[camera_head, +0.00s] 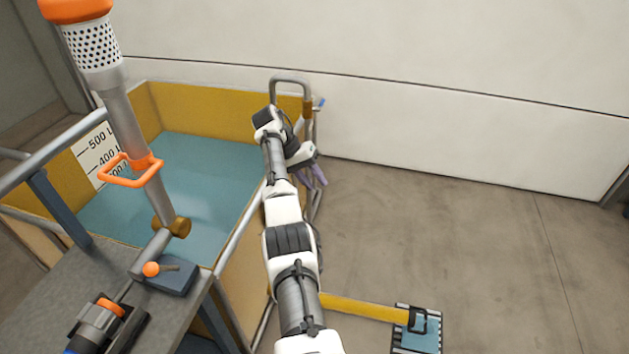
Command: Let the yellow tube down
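The yellow tube (365,308) runs sideways at the bottom of the view. Its right end meets a dark fitting above a grate with a blue-green middle (424,338). Its left end is hidden behind my arm. I cannot tell how high it is above the floor. My gripper (316,179) has purplish fingers and is beside the far right corner of the tank, pointing downward, apart from the visible stretch of tube. The fingers are small and partly hidden, so their opening is unclear.
A yellow-walled tank (200,97) holds teal liquid. A bent metal pipe (290,79) rises at its far right corner. A pump with an orange handle (130,170) stands at left beside a grey bench (55,290). Floor at right is clear; a white wall is behind.

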